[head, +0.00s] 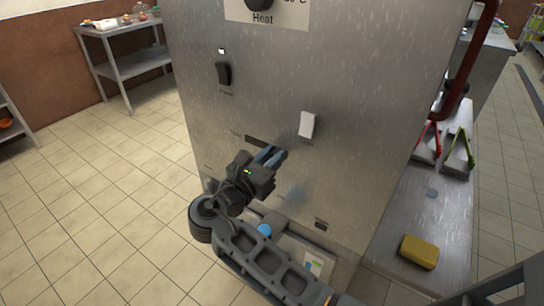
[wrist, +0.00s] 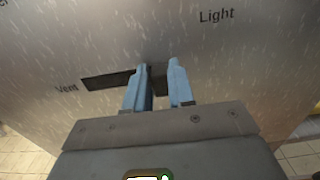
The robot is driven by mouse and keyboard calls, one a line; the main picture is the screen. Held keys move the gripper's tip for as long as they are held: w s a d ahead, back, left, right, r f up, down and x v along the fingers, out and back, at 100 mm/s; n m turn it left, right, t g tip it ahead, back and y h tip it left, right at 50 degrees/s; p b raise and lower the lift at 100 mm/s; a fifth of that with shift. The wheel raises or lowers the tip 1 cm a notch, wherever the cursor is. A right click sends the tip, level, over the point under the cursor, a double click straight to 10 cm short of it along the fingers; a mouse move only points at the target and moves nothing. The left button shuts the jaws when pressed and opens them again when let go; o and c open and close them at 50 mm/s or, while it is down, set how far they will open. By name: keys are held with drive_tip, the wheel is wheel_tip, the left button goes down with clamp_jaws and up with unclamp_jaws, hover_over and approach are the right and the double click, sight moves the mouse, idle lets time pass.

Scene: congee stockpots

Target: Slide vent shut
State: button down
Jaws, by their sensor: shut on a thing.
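The vent is a dark horizontal slot (head: 254,141) low on the front of a steel cabinet. In the wrist view the open dark slot (wrist: 104,82) lies left of the fingers, next to the "Vent" label. My gripper (head: 276,155) is at the slot's right end. In the wrist view its blue fingers (wrist: 159,78) stand a small distance apart, on either side of a small dark vent tab (wrist: 157,77). The gripper is shut on this tab. The fingers hide the right end of the slot and most of the tab.
A white light switch (head: 307,124) is just above and right of my gripper, and a dark switch (head: 223,73) is higher left. A yellow sponge (head: 419,251) lies on the steel counter (head: 400,222) at right. The tiled floor at left is clear.

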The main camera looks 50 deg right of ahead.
sight(249, 136)
idle(0.4)
drive_tip(key=w, duration=0.9)
drive_tip(key=shift+a, duration=0.2)
drive_tip(key=shift+w, duration=0.2)
drive_tip(key=c, duration=1)
unclamp_jaws()
drive_tip(key=shift+o, duration=0.2)
drive_tip(key=shift+a, duration=0.1)
drive_tip(key=a, duration=0.7)
drive_tip(key=shift+a, duration=0.35)
drive_tip(key=shift+s, duration=0.1)
